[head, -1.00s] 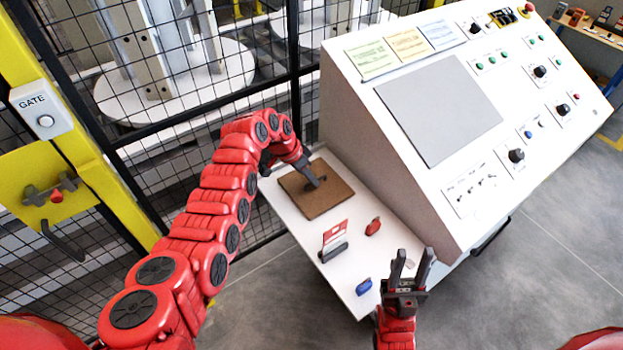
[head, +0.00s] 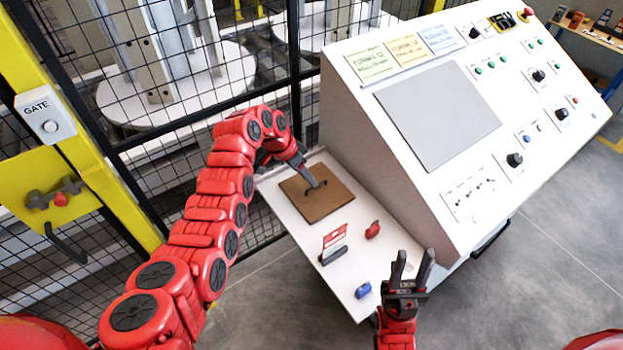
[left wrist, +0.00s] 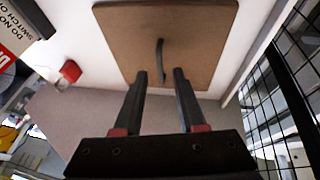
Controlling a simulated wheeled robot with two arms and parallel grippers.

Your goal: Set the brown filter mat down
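The brown filter mat (head: 318,209) lies flat on the white shelf of the console, in the head view. In the left wrist view the mat (left wrist: 205,35) shows its dark curved handle (left wrist: 160,58) upright near its middle. My left gripper (head: 316,184) is over the mat; in the left wrist view its two fingers (left wrist: 161,76) stand apart, with the handle showing in the gap between and beyond their tips. I see no finger touching the handle. My right gripper (head: 412,257) is open and empty, in front of the console, right of the shelf.
On the shelf (head: 290,222) stand a red-and-white sign in a grey holder (head: 333,246), a red item (head: 373,230) and a blue item (head: 363,290). The sloped console (head: 350,130) rises right of the mat. A black mesh fence (head: 180,160) stands behind and left.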

